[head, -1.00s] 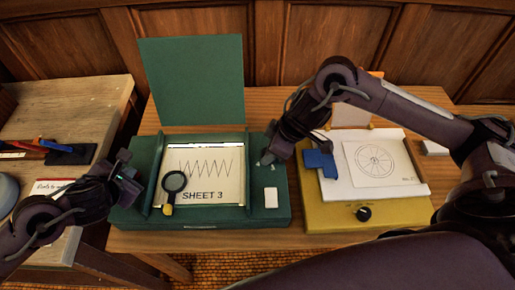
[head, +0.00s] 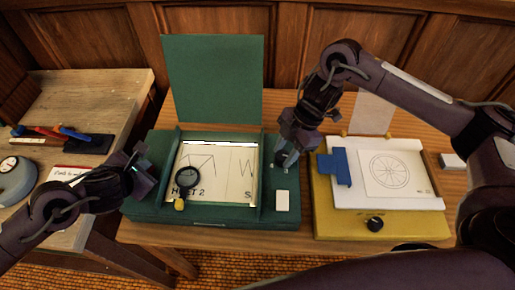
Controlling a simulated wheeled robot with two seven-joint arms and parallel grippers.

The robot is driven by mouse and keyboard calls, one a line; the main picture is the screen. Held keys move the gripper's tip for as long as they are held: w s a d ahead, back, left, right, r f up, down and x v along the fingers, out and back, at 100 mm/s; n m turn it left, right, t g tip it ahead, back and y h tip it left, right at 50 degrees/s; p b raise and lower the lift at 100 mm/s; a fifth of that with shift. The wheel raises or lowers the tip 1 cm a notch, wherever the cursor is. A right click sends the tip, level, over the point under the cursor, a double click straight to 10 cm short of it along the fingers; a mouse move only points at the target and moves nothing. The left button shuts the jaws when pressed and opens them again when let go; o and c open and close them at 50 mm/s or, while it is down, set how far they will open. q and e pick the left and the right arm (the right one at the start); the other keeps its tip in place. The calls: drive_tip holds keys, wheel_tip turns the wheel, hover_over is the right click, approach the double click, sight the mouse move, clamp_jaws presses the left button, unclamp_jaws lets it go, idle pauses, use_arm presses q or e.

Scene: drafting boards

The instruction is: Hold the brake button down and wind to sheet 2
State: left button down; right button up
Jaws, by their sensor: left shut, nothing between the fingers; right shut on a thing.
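The green drafting box (head: 235,215) has a lit window with a paper strip (head: 217,166). "HEET 2" and part of a line drawing show at the window's left; an "S" and part of a zigzag show at its right. A black magnifier (head: 187,181) with a yellow handle end covers some of it. My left gripper (head: 147,172) is shut and empty at the box's left side; the brake button cannot be made out there. My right gripper (head: 284,158) is shut on a small winding knob at the box's right side, mostly hidden by the fingers.
A white block (head: 282,200) lies on the green box's right front. A yellow board (head: 345,226) with a wheel drawing (head: 390,172), blue piece (head: 341,167) and black knob (head: 374,224) stands to the right. A side bench with tools is at left.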

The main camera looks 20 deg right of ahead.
use_arm(q)
drive_tip(key=shift+f, duration=0.1)
use_arm(e)
drive_tip(key=n+g, duration=0.1)
drive_tip(key=n, duration=0.1)
drive_tip(key=n+g, duration=0.1)
drive_tip(key=n, duration=0.2)
drive_tip(key=shift+w+a+h, duration=0.1)
drive_tip(key=shift+h, duration=0.3)
drive_tip(key=o, duration=1)
drive_tip(key=v, duration=1.2)
